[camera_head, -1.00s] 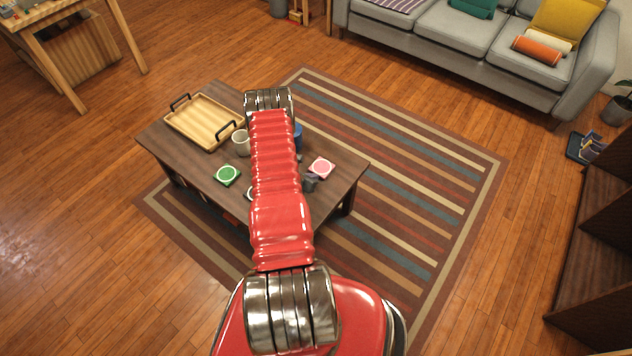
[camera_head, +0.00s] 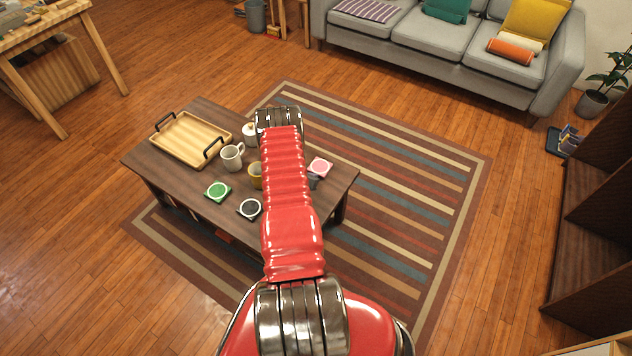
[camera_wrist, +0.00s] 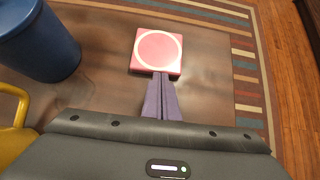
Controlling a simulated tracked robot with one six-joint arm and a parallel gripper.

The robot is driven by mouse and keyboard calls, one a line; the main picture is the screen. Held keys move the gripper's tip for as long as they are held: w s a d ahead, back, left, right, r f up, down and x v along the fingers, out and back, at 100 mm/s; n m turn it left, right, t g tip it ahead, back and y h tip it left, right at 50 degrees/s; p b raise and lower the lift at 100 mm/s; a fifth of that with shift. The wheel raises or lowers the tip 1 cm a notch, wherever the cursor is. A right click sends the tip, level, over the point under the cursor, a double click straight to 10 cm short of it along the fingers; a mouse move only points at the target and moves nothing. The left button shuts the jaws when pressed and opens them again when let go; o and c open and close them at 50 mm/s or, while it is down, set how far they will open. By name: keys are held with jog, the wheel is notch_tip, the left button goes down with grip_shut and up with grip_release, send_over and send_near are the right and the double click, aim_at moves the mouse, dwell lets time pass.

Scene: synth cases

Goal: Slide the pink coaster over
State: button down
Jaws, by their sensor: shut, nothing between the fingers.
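The pink coaster (camera_head: 320,167) lies flat near the right end of the dark wooden table (camera_head: 255,225). In the wrist view the coaster (camera_wrist: 157,50) is a square with a pale ring on its pink top. My gripper (camera_wrist: 161,78) is shut and empty. Its fingertips are at the coaster's near edge; I cannot tell whether they touch it. In the head view my arm hides most of the gripper (camera_head: 313,181).
A blue cylinder (camera_wrist: 40,42) and a yellow mug (camera_wrist: 12,115) stand left of my gripper. A black coaster (camera_head: 249,208), a green coaster (camera_head: 217,191), a pale mug (camera_head: 232,157) and a wooden tray (camera_head: 180,140) are also on the table. Table right of the pink coaster is bare.

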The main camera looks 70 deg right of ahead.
jog(key=shift+d, duration=0.25)
jog(key=shift+a, duration=0.15)
jog(key=a, duration=0.3)
jog(key=shift+w+a+f, duration=0.1)
jog(key=shift+w+a, duration=0.3)
jog(key=v, duration=1)
jog(key=shift+s, duration=0.1)
